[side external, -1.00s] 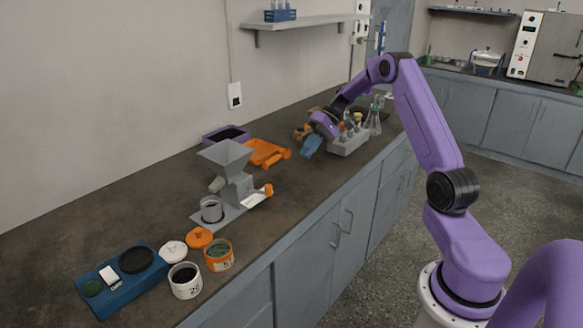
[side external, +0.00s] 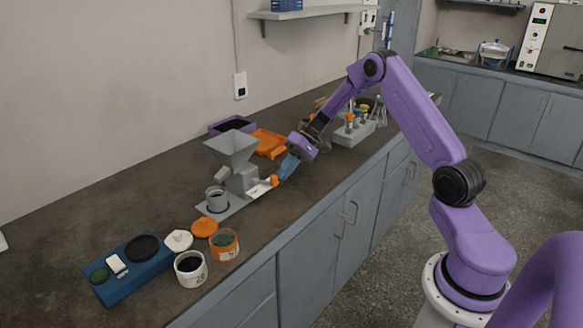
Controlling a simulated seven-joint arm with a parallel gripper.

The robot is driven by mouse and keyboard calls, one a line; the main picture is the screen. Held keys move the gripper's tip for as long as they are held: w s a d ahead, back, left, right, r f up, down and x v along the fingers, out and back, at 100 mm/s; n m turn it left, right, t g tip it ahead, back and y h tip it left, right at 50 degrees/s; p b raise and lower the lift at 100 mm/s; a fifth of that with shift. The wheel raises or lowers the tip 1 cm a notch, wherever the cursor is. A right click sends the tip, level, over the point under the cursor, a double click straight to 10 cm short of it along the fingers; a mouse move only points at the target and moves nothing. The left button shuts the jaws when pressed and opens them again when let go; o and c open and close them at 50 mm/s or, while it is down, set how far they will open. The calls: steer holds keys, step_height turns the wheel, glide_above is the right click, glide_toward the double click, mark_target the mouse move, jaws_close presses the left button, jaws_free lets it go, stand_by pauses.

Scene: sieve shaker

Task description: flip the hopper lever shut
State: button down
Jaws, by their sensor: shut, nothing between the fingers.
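The grey hopper (side external: 231,150) stands on its base plate near the middle of the counter, with a grey cup (side external: 216,199) under its front. The lever sticks out to the right of the hopper body and ends in an orange tip (side external: 274,181). My gripper (side external: 285,170) is shut and empty, with its blue fingers pointing down and left. In the picture the fingertips are right beside the orange tip. I cannot tell whether they touch it.
An orange tray (side external: 269,144) and a purple bin (side external: 232,124) lie behind the hopper. A grey rack (side external: 353,133) with bottles stands to the right. Bare counter lies at left.

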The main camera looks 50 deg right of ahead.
steer(key=shift+s+a+m+t, duration=0.3)
steer(key=shift+a+m+t, duration=0.1)
steer(key=shift+m, duration=0.1)
stand_by(0.4)
steer(key=a+m+t, duration=0.1)
steer(key=s+a+m+t+h, duration=0.1)
steer(key=a+m, duration=0.1)
steer(key=s+a+m+t+h, duration=0.1)
steer(key=a+m, duration=0.1)
steer(key=shift+s, duration=0.1)
stand_by(0.6)
steer(key=shift+w+d, duration=0.5)
steer(key=shift+w, duration=0.1)
steer(key=shift+s+d, duration=0.1)
